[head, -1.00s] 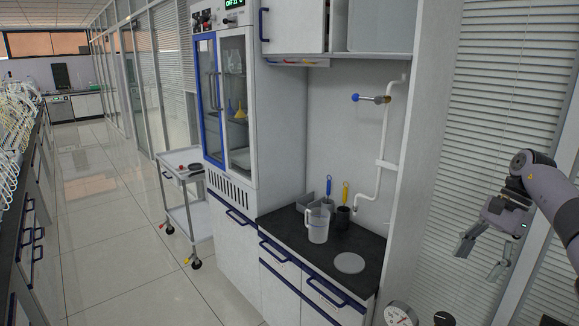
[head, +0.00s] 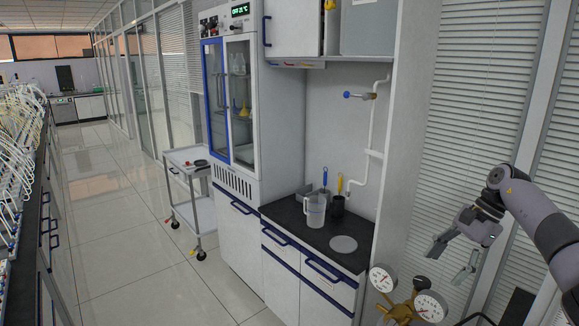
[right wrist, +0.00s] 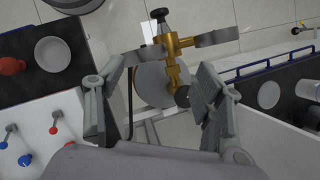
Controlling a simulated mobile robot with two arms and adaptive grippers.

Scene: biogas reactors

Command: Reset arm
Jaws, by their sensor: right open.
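My right arm (head: 545,225) comes in from the right edge of the head view. Its gripper (head: 450,262) is open and empty, hanging in the air in front of the window blinds, to the right of the dark counter. In the right wrist view the two fingers (right wrist: 160,72) stand wide apart. A brass regulator (right wrist: 172,45) shows between and beyond them, with no visible contact. My left arm and gripper are not in view.
Two round gauges (head: 383,278) of the regulator stand below the right gripper. The dark counter (head: 290,215) holds a clear jug (head: 315,211) and a pale disc (head: 343,244). A white trolley (head: 190,205) stands left of the cabinet. The tiled floor (head: 120,225) is clear.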

